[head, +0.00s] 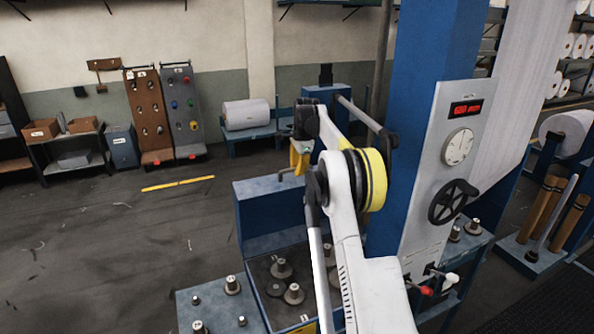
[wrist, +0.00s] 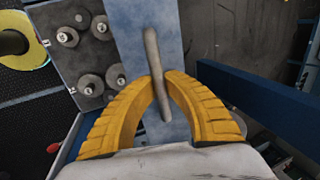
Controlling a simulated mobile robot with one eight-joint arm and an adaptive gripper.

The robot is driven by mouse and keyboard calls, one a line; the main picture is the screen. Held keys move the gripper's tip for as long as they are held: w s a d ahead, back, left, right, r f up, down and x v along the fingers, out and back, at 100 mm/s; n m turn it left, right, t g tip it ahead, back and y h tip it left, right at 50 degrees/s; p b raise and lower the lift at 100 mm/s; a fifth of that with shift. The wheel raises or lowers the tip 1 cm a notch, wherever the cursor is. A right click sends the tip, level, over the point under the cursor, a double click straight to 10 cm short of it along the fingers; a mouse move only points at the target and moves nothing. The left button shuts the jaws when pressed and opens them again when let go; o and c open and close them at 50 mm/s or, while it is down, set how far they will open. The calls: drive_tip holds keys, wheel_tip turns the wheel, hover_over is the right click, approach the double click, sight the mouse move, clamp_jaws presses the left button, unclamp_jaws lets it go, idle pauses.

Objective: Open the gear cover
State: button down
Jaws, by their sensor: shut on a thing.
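The gear cover (head: 270,205) is a blue panel that stands raised behind the gear box, so several grey gears (head: 282,268) show uncovered in the head view. In the wrist view the blue panel (wrist: 135,40) has a grey bar handle (wrist: 152,50) across it. My gripper (wrist: 160,82) has its yellow fingers closed around this handle. In the head view my gripper (head: 299,158) is at the panel's upper right, partly hidden behind my arm. A bit of the handle (head: 286,173) sticks out to its left.
A blue column with a grey control panel (head: 440,160) and black handwheel (head: 453,201) stands right of my arm. A blue surface with metal pegs (head: 215,305) is in front. Open floor with a yellow strip (head: 178,184) lies to the left.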

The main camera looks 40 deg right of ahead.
drive_tip(key=c, duration=1.4)
unclamp_jaws()
drive_tip(key=shift+s, duration=0.1)
drive_tip(key=shift+r, duration=0.1)
drive_tip(key=v, duration=1.2)
